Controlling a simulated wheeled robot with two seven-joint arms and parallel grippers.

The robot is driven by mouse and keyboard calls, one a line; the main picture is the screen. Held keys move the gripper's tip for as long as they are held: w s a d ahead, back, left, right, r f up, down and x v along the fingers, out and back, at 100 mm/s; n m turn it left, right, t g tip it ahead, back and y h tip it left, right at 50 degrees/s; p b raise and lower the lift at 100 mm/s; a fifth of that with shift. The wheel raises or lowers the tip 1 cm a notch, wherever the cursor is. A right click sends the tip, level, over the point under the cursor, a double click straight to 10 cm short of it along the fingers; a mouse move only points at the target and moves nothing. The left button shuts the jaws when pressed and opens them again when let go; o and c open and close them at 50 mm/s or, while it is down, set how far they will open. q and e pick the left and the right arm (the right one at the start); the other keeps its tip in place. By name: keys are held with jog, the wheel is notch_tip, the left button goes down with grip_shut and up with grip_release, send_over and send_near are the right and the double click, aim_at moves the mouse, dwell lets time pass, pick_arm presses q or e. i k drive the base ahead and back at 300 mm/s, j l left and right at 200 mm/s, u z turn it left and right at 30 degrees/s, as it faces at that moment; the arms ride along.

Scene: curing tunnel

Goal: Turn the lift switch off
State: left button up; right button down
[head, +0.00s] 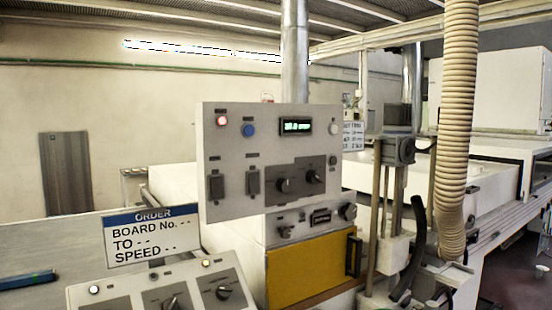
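A grey upright control panel (237,143) stands in the middle of the head view. It has a lit red lamp (222,121), a blue button (248,130), a green-lit display (296,126), two dark rectangular switches (217,186) (253,182) and two black knobs (286,185) (314,176). Below it at the front is a sloped console (143,291) with lit lamps and rotary switches, one black (222,293) and one (171,302) cut by the lower edge. The small labels are too blurred to read, so I cannot tell which is the lift switch. Neither gripper shows.
An order sign (152,236) reading "BOARD No., TO, SPEED" stands behind the console. A white machine with a yellow door (308,268) stands behind the panel. A ribbed hose (459,120) hangs at right. A dark blue object (27,280) lies at left.

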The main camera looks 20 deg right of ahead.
aim_at(313, 177)
jog(key=l, duration=2)
jog(key=i+l+z, duration=0.1)
jog(key=l, duration=1.85)
